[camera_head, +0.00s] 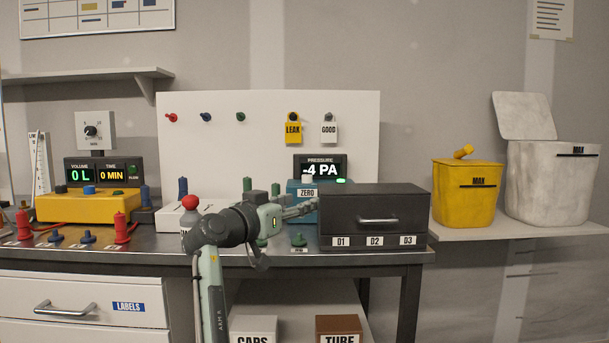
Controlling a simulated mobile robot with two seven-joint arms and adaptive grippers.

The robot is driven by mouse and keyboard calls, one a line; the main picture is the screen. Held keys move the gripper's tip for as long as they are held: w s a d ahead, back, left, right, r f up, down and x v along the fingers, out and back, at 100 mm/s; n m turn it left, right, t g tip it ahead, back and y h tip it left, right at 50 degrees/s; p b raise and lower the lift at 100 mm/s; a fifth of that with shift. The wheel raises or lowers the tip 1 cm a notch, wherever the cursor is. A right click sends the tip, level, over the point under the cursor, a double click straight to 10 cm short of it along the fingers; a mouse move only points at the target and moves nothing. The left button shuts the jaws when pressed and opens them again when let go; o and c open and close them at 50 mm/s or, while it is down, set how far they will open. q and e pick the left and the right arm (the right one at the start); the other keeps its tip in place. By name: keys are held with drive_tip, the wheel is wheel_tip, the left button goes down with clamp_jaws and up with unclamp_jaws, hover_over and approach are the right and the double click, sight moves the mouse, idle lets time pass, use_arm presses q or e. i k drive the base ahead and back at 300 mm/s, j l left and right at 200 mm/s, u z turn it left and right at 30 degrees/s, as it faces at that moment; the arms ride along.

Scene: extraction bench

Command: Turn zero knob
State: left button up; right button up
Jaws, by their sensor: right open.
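The teal pressure meter (293,187) stands on the bench behind my right arm. Its dark display (321,167) reads "PRESSURE -4 PA". A white label (307,193) on it reads "ZERO", and a small pale knob (307,179) sits just above that label. A green light (341,181) glows to the right. My right gripper (312,206) is open, with its fingertips just below the ZERO label in the picture. Whether it touches the meter I cannot tell. My arm and gripper hide the meter's lower part. My left gripper is not in view.
A dark drawer box (375,207) stands close to the right of the gripper. A red-topped white item (190,214) is behind my arm at left. A yellow pump unit (88,206) and red pegs (122,229) are further left.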

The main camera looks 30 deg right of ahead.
sight(306, 178)
drive_tip(key=i+l, duration=0.6)
drive_tip(key=i, duration=0.15)
